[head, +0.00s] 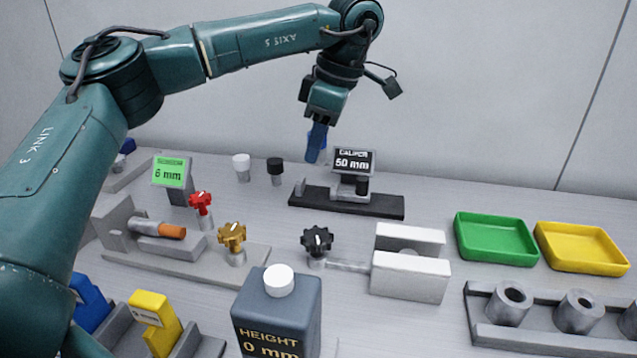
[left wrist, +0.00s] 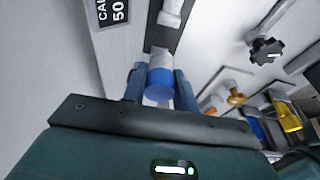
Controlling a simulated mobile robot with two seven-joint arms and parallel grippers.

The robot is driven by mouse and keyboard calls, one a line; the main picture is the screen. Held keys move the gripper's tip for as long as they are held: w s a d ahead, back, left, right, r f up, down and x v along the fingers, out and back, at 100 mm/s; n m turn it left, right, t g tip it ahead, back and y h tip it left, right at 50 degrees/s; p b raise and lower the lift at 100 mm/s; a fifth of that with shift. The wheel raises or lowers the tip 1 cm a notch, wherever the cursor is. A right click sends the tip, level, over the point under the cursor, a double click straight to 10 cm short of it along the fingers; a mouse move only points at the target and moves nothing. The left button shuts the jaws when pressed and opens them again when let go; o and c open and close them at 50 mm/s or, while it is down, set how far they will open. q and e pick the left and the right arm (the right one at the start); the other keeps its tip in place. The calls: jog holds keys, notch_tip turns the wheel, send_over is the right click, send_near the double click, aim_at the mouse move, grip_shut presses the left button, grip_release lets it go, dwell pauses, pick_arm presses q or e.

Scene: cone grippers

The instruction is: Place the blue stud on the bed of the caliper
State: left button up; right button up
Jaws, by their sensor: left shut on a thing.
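The caliper (head: 345,203) is a low dark bed at the back centre with a grey jaw at its left end, a grey and black block towards its right and a display reading 50 mm (head: 354,161). My left gripper (head: 316,150) points down above the left part of the bed, clear of it. In the left wrist view, its two fingers (left wrist: 158,88) are shut on the blue stud (left wrist: 158,94), which has a blue end and a grey part. The caliper's dark bed (left wrist: 160,33) shows beyond the stud. In the head view the stud is mostly hidden by the fingers. My right gripper is out of view.
White (head: 241,165) and black (head: 275,170) capped posts stand left of the caliper. A green-screen gauge (head: 173,178), red, gold and black knobs (head: 317,241), and a white vise (head: 410,275) stand nearer. Green (head: 495,240) and yellow (head: 582,248) trays lie right.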

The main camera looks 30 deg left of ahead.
aim_at(322, 163)
pick_arm(q)
notch_tip(322, 163, down, 6)
jog(key=shift+f+b, duration=0.1)
jog(key=shift+b, duration=0.55)
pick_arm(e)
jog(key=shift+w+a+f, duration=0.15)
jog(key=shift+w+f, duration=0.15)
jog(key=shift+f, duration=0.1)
pick_arm(q)
jog(key=shift+f, duration=0.1)
jog(key=shift+f, duration=0.15)
jog(key=o, duration=1)
jog(key=shift+c, duration=0.2)
